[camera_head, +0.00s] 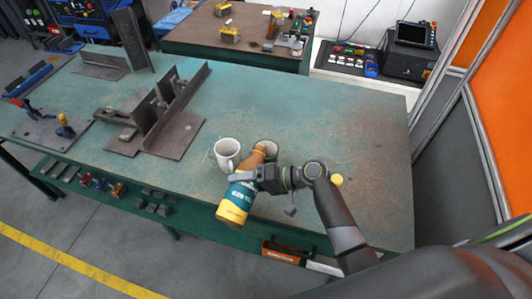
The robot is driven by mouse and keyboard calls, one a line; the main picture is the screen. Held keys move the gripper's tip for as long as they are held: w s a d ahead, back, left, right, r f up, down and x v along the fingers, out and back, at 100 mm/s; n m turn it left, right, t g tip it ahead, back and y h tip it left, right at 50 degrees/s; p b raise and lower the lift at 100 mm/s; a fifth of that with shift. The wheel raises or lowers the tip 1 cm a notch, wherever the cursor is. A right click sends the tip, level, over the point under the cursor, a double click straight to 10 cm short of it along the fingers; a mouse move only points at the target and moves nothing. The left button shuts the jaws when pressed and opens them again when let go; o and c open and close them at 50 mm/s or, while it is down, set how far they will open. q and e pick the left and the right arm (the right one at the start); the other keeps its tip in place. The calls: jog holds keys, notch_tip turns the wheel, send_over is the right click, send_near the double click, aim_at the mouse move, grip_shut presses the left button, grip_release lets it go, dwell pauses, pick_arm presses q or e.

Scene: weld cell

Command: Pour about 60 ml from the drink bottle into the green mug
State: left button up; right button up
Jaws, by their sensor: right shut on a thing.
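The drink bottle (236,203), with a dark teal and yellow label and an orange-brown neck, is tilted over the green worktable. Its neck end points away from me. My right gripper (248,176) is shut around the bottle's middle. A mug with a pale greenish-grey rim (266,144) stands at the neck end, partly hidden by the bottle and gripper; I take it for the green mug. I cannot tell whether the neck is over its opening or whether liquid flows. My left gripper is not in view.
A white mug (225,147) stands just left of the bottle's neck. A small yellow round thing (337,180) lies right of my right wrist. Steel angle fixtures (168,140) fill the table's left part. The table's right and far middle (300,100) are clear.

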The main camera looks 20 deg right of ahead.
jog(key=shift+w+d+f+n+t+h+b, duration=0.1)
jog(key=shift+w+f+n+t+h+b, duration=0.15)
jog(key=shift+n, duration=0.35)
jog(key=shift+r, duration=0.1)
dwell(1.5)
